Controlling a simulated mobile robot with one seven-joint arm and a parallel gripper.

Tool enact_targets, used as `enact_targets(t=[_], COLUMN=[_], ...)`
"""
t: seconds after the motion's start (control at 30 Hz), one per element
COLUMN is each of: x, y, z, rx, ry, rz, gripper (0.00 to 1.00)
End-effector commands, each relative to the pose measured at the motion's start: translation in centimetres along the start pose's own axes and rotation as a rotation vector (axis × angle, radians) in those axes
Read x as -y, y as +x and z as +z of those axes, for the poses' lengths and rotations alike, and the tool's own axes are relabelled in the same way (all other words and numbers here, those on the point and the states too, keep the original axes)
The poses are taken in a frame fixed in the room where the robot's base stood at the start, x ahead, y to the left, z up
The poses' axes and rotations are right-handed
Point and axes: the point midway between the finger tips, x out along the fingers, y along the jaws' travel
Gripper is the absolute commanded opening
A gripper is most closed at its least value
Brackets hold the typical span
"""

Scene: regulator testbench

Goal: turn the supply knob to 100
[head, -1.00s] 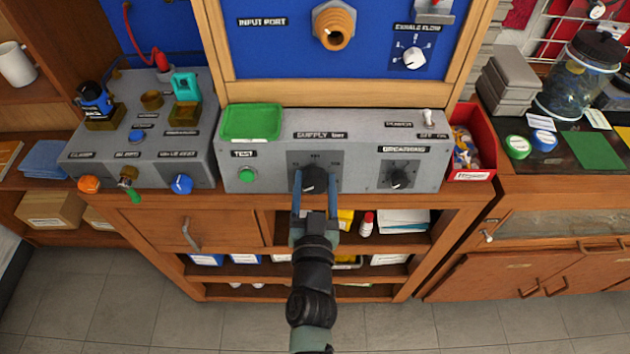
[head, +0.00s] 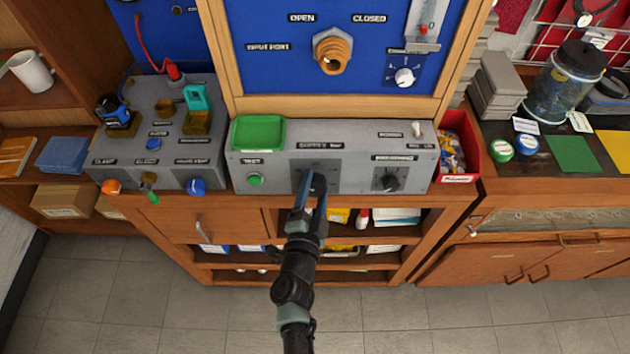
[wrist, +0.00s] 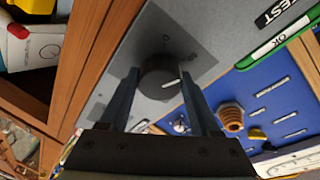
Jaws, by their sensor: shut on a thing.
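The supply knob (head: 318,182) is a dark round knob on a dark dial plate at the middle of the grey supply unit (head: 350,150). My gripper (head: 311,186) reaches it from below with its blue-grey fingers on either side. In the wrist view the knob (wrist: 158,77) sits between the two fingers (wrist: 160,92), and its white pointer line points to the right in that rolled picture. The gripper is shut on the knob. The fingers hide part of the dial in the head view, and the scale numbers are too small to read.
A second dark knob (head: 391,180) is to the right on the same unit, and a green test button (head: 255,180) is to the left. A green tray (head: 258,133) lies on top. A red bin (head: 459,150) stands close to the unit's right end.

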Motion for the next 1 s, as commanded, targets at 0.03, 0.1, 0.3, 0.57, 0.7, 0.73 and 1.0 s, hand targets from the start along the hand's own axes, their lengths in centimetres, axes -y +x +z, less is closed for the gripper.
enact_targets(t=[0.03,0.1,0.3,0.57,0.7,0.73,1.0], x=[0.29,0.29,0.32,0.28,0.29,0.29,0.23], y=[-0.04,-0.03,-0.01,-0.03,-0.01,-0.01,0.00], z=[-0.19,-0.19,-0.16,-0.14,-0.19,-0.19,-0.16], rx=[0.000,0.000,0.001,0.001,0.000,-0.001,0.000], ry=[0.043,0.108,0.294,0.537,0.666,0.694,0.916], rz=[0.010,0.023,0.060,0.111,0.137,0.143,0.188], gripper=[0.08,0.08,0.08,0.08,0.08,0.08,0.08])
